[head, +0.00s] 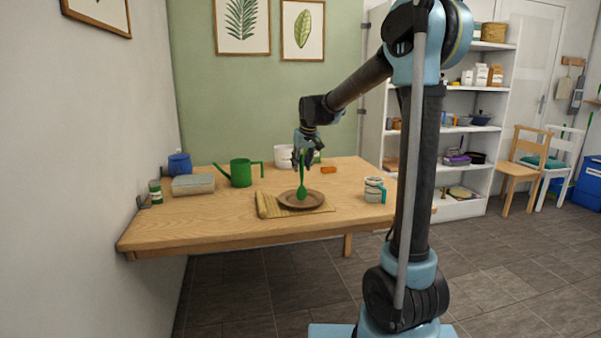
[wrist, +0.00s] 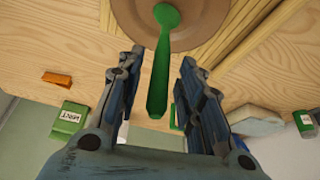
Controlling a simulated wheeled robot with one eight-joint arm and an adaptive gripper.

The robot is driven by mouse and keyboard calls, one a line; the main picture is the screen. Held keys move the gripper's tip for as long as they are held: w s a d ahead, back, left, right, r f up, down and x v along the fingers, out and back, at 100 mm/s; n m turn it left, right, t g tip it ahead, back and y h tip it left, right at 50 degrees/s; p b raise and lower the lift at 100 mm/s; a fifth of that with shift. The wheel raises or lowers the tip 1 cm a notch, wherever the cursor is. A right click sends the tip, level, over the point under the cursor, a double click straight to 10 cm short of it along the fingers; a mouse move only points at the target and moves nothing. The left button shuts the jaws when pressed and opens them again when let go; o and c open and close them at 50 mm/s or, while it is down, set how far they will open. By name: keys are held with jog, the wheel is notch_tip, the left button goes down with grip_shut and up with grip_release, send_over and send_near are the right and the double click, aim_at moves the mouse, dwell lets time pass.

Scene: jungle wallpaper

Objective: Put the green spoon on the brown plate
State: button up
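The green spoon (head: 302,188) stands steeply upright in the head view, with its bowl down at the brown plate (head: 316,198). In the wrist view the spoon (wrist: 159,70) has its bowl over the plate (wrist: 215,22) and its handle pointing back between my fingers. My gripper (head: 303,155) is above the plate, pointing down. In the wrist view my gripper (wrist: 161,58) is open, with a visible gap on each side of the handle. Whether the bowl touches the plate is hard to tell.
The plate is on a bamboo mat (head: 267,208) on the wooden table (head: 190,230). A green watering can (head: 241,174) and a box (head: 193,185) are to the left. A mug (head: 374,191) is to the right. An orange block (head: 328,170) and a white pot (head: 284,157) are behind.

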jog(key=v, duration=0.8)
jog(key=s+d+f+m+h, duration=0.1)
jog(key=s+d+f, duration=0.2)
jog(key=s+d, duration=0.6)
jog(key=s+d+f+m, duration=0.1)
jog(key=s+d+f, duration=0.4)
jog(key=s, duration=0.5)
jog(key=s+d+f+m+g, duration=0.1)
jog(key=s+d+f, duration=0.3)
jog(key=s+f, duration=0.3)
jog(key=s+d+f+m, duration=0.1)
jog(key=s+d+f, duration=0.4)
jog(key=s, duration=0.7)
notch_tip(320, 180, down, 3)
jog(key=shift+s+r+m+g+h, duration=0.15)
jog(key=shift+s+m+g+h, duration=0.2)
jog(key=shift+m+g+h, duration=0.05)
